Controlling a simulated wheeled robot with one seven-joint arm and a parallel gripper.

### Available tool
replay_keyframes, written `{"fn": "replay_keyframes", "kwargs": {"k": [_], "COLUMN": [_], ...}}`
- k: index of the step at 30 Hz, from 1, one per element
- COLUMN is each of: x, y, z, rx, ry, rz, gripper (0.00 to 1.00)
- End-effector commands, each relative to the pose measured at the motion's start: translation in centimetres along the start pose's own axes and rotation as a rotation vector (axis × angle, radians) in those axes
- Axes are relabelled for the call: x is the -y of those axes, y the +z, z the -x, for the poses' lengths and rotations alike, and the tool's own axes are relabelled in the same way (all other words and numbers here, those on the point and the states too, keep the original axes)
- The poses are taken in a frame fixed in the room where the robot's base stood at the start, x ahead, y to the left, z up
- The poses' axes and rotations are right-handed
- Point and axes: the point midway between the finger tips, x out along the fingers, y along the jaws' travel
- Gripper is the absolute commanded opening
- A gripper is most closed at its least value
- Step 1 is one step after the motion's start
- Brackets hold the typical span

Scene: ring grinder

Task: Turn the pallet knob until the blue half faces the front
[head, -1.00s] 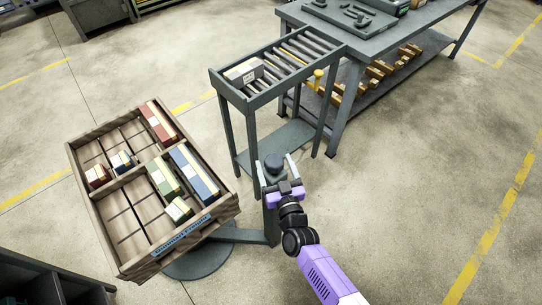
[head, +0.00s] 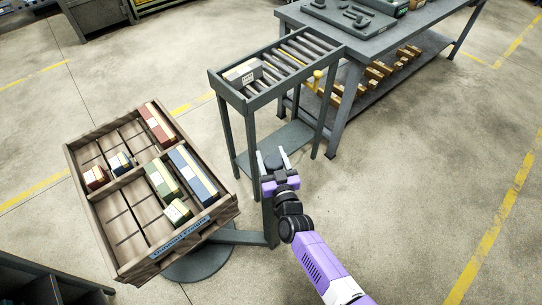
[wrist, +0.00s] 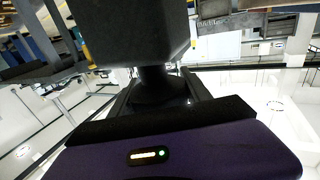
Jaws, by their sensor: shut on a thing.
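The pallet (head: 128,268) is a divided wooden tray on a round grey stand, left of centre in the head view. Red, blue and green boxes lie in its compartments. A blue label (head: 180,234) is on its near side. The dark pallet knob (head: 272,161) stands on a grey post beside the pallet's right side. My gripper (head: 275,164) is at the post top, its fingers on both sides of the knob and shut on it. In the wrist view the knob (wrist: 135,30) is a large dark block above a narrow stem. I cannot tell a painted blue half.
A roller stand (head: 240,104) with a pale box (head: 243,73) stands just behind the post. A grey workbench (head: 395,40) is at the back right. A dark shelf edge (head: 50,278) is at lower left. The floor on the right is clear.

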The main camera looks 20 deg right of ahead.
Motion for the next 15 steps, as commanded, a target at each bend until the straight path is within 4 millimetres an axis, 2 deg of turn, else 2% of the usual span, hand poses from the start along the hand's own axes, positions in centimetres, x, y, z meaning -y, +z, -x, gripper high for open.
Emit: {"fn": "replay_keyframes", "kwargs": {"k": [8,15], "x": [0.19,-0.31], "y": [-0.71,-0.41], "z": [-0.15,-0.11], "rx": [-0.003,-0.003], "ry": [0.061,0.227], "rz": [-0.006,-0.003], "gripper": [0.15,0.16]}}
